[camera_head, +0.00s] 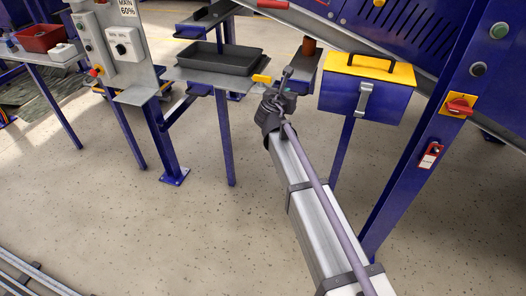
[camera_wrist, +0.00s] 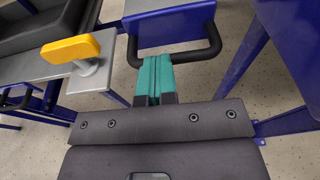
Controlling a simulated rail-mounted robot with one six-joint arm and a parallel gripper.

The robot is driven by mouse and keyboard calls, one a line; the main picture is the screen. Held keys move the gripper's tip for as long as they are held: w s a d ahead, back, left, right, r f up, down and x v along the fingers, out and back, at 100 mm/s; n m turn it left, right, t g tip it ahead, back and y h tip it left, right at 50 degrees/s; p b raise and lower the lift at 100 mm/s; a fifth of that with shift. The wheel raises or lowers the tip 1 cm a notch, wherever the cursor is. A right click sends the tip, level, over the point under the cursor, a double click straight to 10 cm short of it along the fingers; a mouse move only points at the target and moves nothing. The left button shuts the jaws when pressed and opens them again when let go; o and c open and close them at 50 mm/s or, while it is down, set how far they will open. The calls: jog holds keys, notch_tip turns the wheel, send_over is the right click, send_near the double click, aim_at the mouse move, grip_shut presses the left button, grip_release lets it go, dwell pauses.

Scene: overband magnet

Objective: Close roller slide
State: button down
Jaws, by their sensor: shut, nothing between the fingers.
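What looks like the roller slide (camera_wrist: 170,28) is a blue block with a grey top and a black loop handle (camera_wrist: 205,54), ahead of my gripper in the wrist view. In the head view the slide (camera_head: 304,78) is a small blue box with a brown cylinder on it, beyond my gripper. My gripper (camera_wrist: 155,66) has teal fingers pressed together with nothing between them. They overlap the left part of the handle bar and hide some of it. I cannot tell whether they touch it. My gripper also shows in the head view (camera_head: 289,80).
A yellow-handled lever (camera_wrist: 70,48) stands on the grey shelf left of my gripper, beside a black tray (camera_head: 228,59). A blue box with a yellow lid (camera_head: 365,92) is close on the right. A blue post (camera_head: 430,150) stands farther right.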

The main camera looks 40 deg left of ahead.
jog(key=shift+w+a, duration=0.2)
jog(key=shift+w, duration=0.2)
jog(key=p+v, duration=0.3)
jog(key=v, duration=1.1)
